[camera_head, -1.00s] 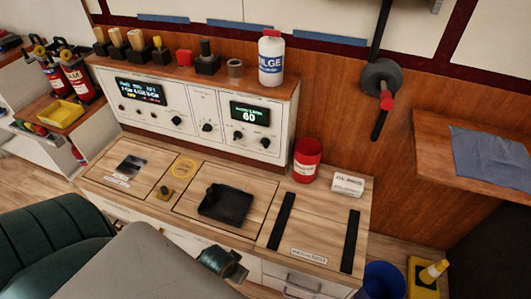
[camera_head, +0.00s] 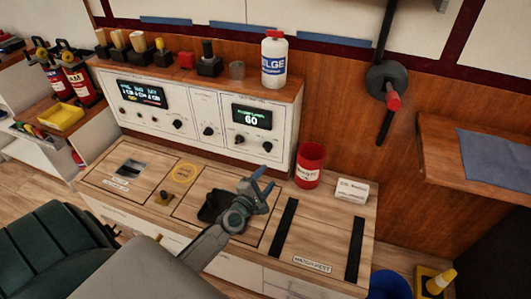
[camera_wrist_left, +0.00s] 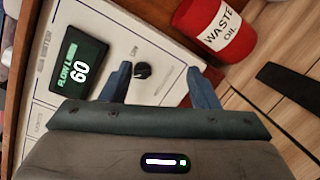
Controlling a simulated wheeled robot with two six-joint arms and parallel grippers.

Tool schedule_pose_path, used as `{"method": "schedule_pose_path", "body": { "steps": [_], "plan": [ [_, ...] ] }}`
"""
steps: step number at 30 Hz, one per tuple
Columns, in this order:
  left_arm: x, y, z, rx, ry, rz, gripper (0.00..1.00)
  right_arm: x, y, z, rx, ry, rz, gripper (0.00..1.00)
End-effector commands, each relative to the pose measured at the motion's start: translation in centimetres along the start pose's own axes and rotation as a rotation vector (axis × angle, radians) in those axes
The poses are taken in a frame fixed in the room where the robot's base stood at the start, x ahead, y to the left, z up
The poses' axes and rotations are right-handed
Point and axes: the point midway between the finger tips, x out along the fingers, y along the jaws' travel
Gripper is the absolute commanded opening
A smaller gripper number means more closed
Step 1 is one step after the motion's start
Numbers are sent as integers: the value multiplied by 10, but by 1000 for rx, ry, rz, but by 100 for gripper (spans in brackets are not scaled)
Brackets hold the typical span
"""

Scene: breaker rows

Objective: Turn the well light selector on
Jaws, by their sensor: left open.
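The white console panel (camera_head: 222,115) carries several black knobs and two lit screens. I cannot read which knob is the well light selector. The rightmost knob (camera_head: 266,146) is below and right of the screen (camera_head: 251,117) reading 60. My left gripper (camera_head: 266,180) is open and empty, in front of the panel's right part and above the counter. In the left wrist view, a black knob (camera_wrist_left: 142,70) shows between the open fingers, apart from them, beside the screen (camera_wrist_left: 78,62). My right gripper is not in view.
A red waste oil can (camera_head: 308,166) stands on the counter right of my gripper, with a white box (camera_head: 352,190) beyond it. A black tray (camera_head: 208,207) lies partly hidden behind my arm. A white bottle (camera_head: 274,62) stands on the console top.

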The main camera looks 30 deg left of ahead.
Motion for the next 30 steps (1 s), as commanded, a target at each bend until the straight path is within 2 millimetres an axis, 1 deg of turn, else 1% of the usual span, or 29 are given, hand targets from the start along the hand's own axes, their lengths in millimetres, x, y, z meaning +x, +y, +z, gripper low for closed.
{"method": "schedule_pose_path", "body": {
  "steps": [1,3,6,10,14,18,22,25,30],
  "plan": [
    [6,5,-15,-70,45,39,55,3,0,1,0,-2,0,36],
    [10,10,-32,-150,96,84,55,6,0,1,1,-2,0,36],
    [14,14,-45,-212,135,122,55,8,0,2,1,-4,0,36],
    [23,17,-50,-228,145,134,55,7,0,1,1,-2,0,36],
    [44,19,-52,-226,143,133,55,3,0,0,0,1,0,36],
    [71,22,-56,-225,143,133,55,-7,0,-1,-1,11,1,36],
    [93,24,-60,-224,142,132,55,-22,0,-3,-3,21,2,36],
    [106,25,-62,-223,142,132,55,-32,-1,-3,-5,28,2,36],
    [117,27,-64,-222,142,130,55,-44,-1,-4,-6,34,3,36]
  ]
}}
